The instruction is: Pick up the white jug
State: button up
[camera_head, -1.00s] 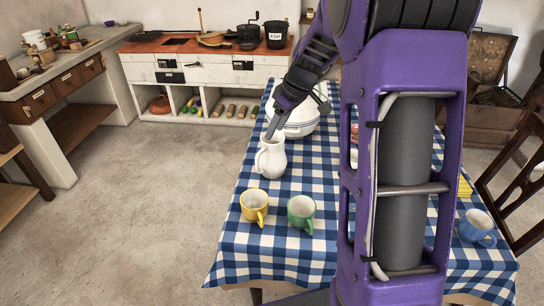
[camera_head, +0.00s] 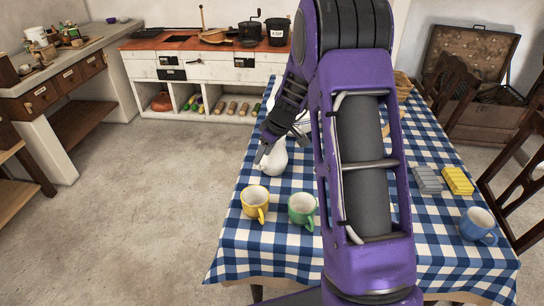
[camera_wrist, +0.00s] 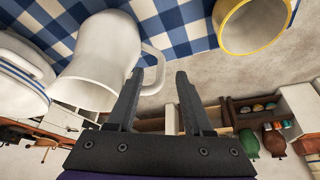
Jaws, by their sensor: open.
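The white jug (camera_head: 276,160) stands upright on the blue checked tablecloth near the table's left edge, partly hidden behind my gripper in the head view. My gripper (camera_head: 261,157) is open and empty at the jug's left side, pointing down toward it. In the wrist view, which is turned over, the jug (camera_wrist: 103,58) fills the left part. Its handle loop lies at the fingertips of my open gripper (camera_wrist: 160,73), by the left finger and reaching into the gap. I cannot tell whether a finger touches the handle.
A yellow mug (camera_head: 255,204) and a green mug (camera_head: 302,210) stand in front of the jug. A white bowl with blue stripes (camera_wrist: 22,82) is close beside the jug. A blue mug (camera_head: 478,225), yellow block (camera_head: 457,181) and grey block (camera_head: 427,180) are at the right.

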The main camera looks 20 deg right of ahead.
aim_at(275, 164)
jog(key=x, duration=0.4)
grip_shut()
jog(key=shift+w+r, duration=0.1)
jog(key=shift+r, duration=0.05)
dwell(1.2)
